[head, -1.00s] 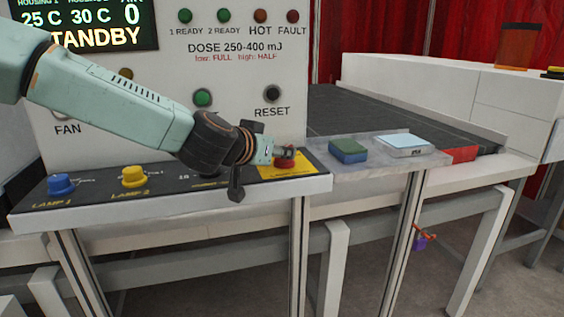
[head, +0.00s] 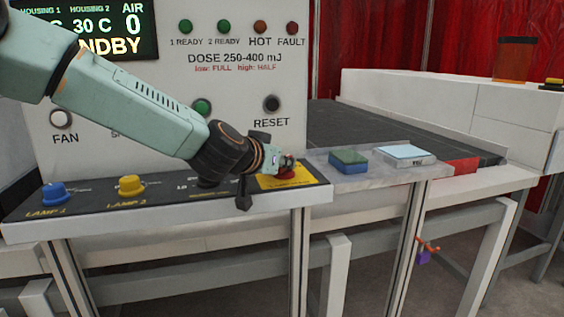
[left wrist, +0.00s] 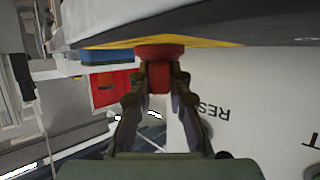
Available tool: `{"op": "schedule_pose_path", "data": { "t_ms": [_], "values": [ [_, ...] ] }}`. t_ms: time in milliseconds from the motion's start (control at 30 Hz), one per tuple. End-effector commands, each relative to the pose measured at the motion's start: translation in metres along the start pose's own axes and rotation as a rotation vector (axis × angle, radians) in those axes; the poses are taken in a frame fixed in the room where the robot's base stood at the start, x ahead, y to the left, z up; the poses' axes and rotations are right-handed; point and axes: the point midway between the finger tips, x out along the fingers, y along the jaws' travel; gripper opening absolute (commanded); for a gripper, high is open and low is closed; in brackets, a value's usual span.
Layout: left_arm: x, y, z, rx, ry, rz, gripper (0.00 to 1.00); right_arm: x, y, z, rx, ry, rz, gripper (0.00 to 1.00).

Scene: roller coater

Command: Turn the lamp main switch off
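A red knob (head: 291,170) sits on a yellow plate (head: 272,182) at the right end of the sloped control desk. It looks like the main switch, but no label on it can be read. My left gripper (head: 283,163) reaches it from the upper left and covers part of it. In the left wrist view, the narrow grip of the red knob (left wrist: 159,77) lies between the two fingertips of my left gripper (left wrist: 160,82). They close in on it from both sides. My right gripper is not in view.
A blue knob (head: 53,194) and a yellow knob (head: 131,186) mark Lamp 1 and Lamp 2 on the desk. The upright panel has a RESET button (head: 271,103) and a display (head: 95,35) showing standby. Green-and-blue (head: 348,161) and white-and-blue (head: 405,153) blocks lie to the right.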

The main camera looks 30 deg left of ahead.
Motion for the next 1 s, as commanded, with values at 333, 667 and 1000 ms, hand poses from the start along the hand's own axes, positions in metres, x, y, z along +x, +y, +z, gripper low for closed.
{"op": "schedule_pose_path", "data": {
  "t_ms": [333, 667, 1000],
  "values": [
    [0.000, 0.000, 0.000, 0.000, 0.000, 0.000, 0.00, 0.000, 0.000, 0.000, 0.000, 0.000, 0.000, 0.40],
    [-0.001, 0.002, 0.000, -0.013, -0.003, -0.048, 0.00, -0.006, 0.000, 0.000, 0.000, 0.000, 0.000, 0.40],
    [-0.001, 0.004, -0.002, -0.087, -0.004, -0.241, 0.00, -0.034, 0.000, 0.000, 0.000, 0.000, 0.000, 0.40]
  ]
}}
